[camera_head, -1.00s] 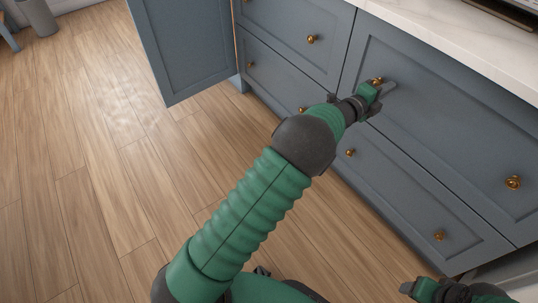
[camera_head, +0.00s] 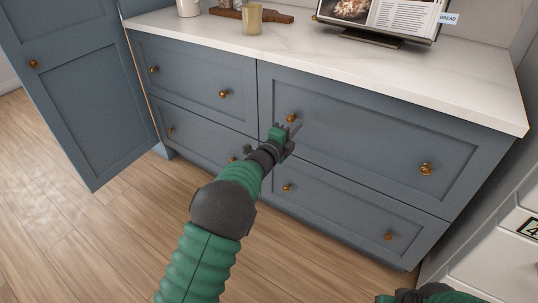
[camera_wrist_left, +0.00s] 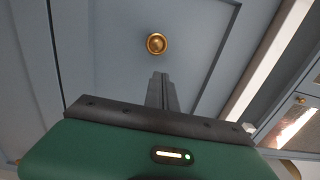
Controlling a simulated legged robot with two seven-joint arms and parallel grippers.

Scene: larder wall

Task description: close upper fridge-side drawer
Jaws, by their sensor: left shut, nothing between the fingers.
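The upper right drawer (camera_head: 360,136) is a wide blue-grey front with two brass knobs, beneath the white countertop. Its front looks flush, or nearly so, with the fronts around it. My left gripper (camera_head: 294,127) is shut and empty, with its tips just below and beside that drawer's left knob (camera_head: 291,118). In the left wrist view the shut fingers (camera_wrist_left: 162,90) point at the panel, and the brass knob (camera_wrist_left: 157,43) shows beyond the tips. Whether the tips touch the front I cannot tell. My right gripper (camera_head: 384,298) shows only partly at the bottom edge.
The lower right drawer (camera_head: 345,205) and the left drawers (camera_head: 192,80) look shut. A blue-grey door (camera_head: 85,90) stands open at the left. The marble countertop (camera_head: 290,48) holds a glass jar, a wooden board and a book stand. A white unit (camera_head: 500,250) is at the right.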

